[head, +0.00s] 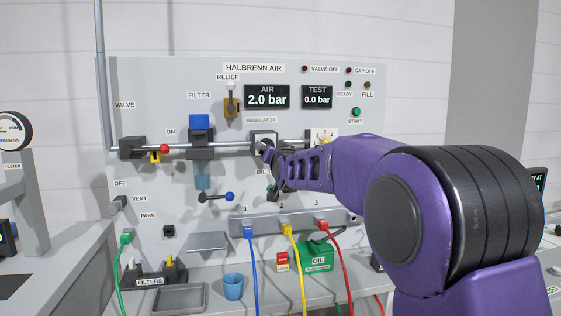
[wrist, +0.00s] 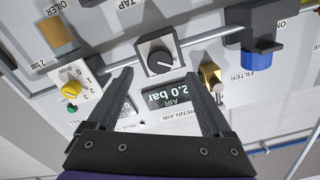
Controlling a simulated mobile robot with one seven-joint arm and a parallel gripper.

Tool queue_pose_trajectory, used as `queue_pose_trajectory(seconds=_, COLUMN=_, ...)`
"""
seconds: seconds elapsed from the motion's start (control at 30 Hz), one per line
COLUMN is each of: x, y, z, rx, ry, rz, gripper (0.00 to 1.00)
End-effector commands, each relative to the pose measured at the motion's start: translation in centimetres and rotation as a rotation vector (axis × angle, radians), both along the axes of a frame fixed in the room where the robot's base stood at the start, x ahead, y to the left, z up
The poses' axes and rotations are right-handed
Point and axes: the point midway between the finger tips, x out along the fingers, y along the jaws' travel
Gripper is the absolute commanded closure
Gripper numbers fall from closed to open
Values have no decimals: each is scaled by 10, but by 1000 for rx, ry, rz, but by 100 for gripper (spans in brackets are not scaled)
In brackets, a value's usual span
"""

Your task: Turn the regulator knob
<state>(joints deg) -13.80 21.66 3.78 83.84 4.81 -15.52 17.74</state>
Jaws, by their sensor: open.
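The regulator knob (wrist: 161,62) is a round dark knob with a pale pointer line, set in a square grey block. In the wrist view it lies just beyond and between my fingertips. My gripper (wrist: 159,75) is open, with one finger on each side of the knob's line and nothing between them. I cannot tell whether a finger touches it. In the head view the regulator block (head: 264,136) is on the pipe, partly hidden behind my gripper (head: 270,168). The AIR display (head: 267,97) reads 2.0 bar.
The blue filter (head: 199,122) is left of the regulator, with the brass relief valve (head: 231,107) above. A dial with a yellow knob (wrist: 71,89) is beside the other finger in the wrist view.

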Motion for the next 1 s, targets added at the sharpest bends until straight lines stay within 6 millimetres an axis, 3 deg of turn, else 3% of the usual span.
queue_pose_trajectory(seconds=0.3, x=-63, y=-18, z=1, rx=-2, ry=-1, rz=0, gripper=16)
queue_pose_trajectory(seconds=0.5, x=-91, y=-26, z=1, rx=-1, ry=0, rz=0, gripper=16)
queue_pose_trajectory(seconds=0.7, x=-103, y=-30, z=0, rx=0, ry=0, rz=0, gripper=16)
queue_pose_trajectory(seconds=1.0, x=-104, y=-30, z=0, rx=-1, ry=0, rz=0, gripper=16)
